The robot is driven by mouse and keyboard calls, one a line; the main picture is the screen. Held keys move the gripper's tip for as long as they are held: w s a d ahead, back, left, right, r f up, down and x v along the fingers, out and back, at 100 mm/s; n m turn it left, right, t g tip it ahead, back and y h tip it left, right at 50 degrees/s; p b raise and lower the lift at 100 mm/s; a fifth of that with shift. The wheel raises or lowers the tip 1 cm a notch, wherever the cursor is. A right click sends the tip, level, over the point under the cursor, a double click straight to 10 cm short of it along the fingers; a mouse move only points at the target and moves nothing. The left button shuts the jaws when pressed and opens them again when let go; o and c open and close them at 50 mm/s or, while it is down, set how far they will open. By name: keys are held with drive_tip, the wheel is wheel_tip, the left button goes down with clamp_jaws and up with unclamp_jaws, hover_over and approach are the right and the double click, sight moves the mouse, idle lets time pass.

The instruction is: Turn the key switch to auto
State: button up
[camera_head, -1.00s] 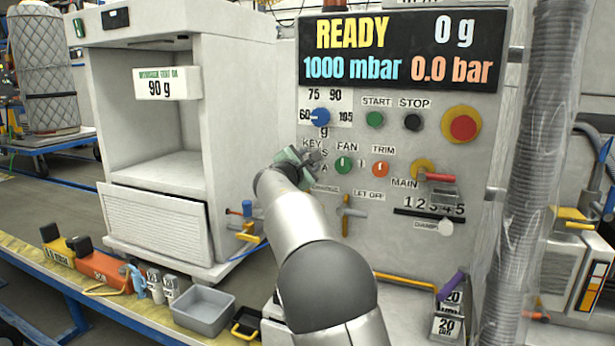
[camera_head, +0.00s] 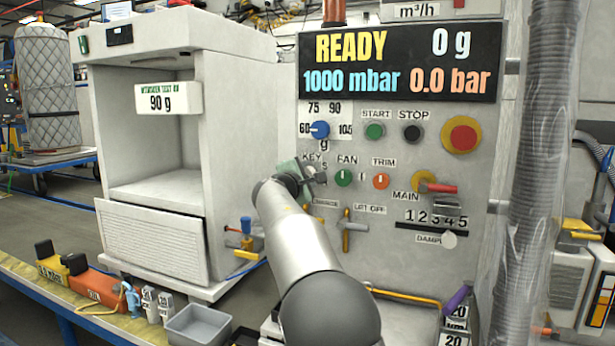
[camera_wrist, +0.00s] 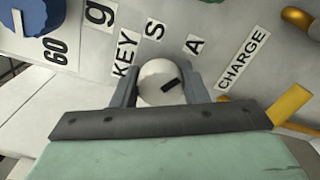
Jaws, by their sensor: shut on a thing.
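The key switch (camera_wrist: 153,84) is a round pale knob with a short black mark, on the grey panel among the labels KEY, S, A and CHARGE. In the wrist view its mark slants right and slightly up, on the side of the A and CHARGE labels. My gripper (camera_wrist: 158,88) has one grey finger on each side of the knob and is shut on it.
The blue dial (camera_head: 320,130) sits above the key switch, and the green FAN knob (camera_head: 343,177) is close on the right. A yellow lever (camera_head: 347,237) is below. The display (camera_head: 400,62) reads READY. An open white cabinet (camera_head: 155,150) stands left.

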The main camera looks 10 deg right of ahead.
drive_tip(key=o, duration=1)
drive_tip(key=shift+c, duration=0.2)
drive_tip(key=b+v, duration=0.2)
drive_tip(key=v, duration=1.5)
drive_tip(key=shift+s, duration=0.25)
drive_tip(key=s+d+f+m+g+y+p, duration=0.1)
drive_tip(key=s+d+f+m+g+p, duration=0.25)
drive_tip(key=s+d+p, duration=0.25)
drive_tip(key=s+d+f+m+g+y+p, duration=0.1)
drive_tip(key=s+d+f+m+g+p, duration=0.15)
drive_tip(key=s+d+g+p, duration=0.35)
drive_tip(key=s+a+f+m+g+y+p, duration=0.2)
drive_tip(key=s+m+y+p, duration=0.2)
drive_tip(key=s, duration=0.9)
drive_tip(key=s+a+f+m+g+y+p, duration=0.2)
drive_tip(key=s+m+p, duration=0.4)
drive_tip(key=s, duration=0.8)
drive_tip(key=g+y+p, duration=0.1)
drive_tip(key=p, duration=0.1)
drive_tip(key=shift+f+y+p, duration=0.3)
drive_tip(key=shift+y, duration=0.1)
